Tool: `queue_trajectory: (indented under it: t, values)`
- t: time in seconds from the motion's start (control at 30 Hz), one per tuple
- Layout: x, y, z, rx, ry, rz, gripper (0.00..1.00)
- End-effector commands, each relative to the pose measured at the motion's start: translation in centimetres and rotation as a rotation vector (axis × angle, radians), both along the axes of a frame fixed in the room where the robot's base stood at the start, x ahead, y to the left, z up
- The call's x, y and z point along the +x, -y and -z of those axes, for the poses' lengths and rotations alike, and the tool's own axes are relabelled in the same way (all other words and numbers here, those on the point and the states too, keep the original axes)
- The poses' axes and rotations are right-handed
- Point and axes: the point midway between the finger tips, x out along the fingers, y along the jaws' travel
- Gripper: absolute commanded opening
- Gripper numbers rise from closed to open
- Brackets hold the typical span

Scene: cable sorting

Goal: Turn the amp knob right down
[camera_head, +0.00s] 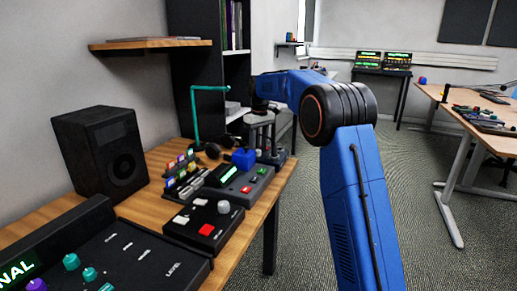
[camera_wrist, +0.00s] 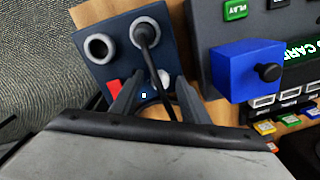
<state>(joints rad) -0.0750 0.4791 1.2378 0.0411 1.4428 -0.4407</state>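A small dark blue box (camera_wrist: 118,55) with two ringed sockets lies under my gripper in the wrist view. A black cable (camera_wrist: 156,68) is plugged into the right socket and runs back between my fingers. A small round blue part with a white mark (camera_wrist: 144,96) shows between the fingers; it may be the amp knob, but it is mostly hidden. My gripper (camera_wrist: 160,82) points down with its fingers apart, around the cable and beside a red patch. In the head view my gripper (camera_head: 262,135) is over the desk's far right end; its fingertips are too small to read.
A blue block with a black knob (camera_wrist: 250,75) stands close right of my gripper on a grey device (camera_head: 240,185). A black box with a grey knob (camera_head: 224,207), a console with teal knobs (camera_head: 90,274) and a speaker (camera_head: 105,150) share the desk. Floor lies beyond its edge.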

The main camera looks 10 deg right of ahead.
Motion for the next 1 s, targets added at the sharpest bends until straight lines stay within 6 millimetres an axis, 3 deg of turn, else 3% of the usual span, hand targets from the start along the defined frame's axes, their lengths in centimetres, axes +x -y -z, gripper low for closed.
queue_trajectory:
  t: [0.17,0.33,1.0]
  values:
    - [0.0,0.0,-0.2,0.0,0.0,0.0,0.41]
    - [0.1,0.1,-1.9,0.0,0.002,0.0,0.41]
    - [0.4,0.6,-14.6,0.0,0.002,0.0,0.41]
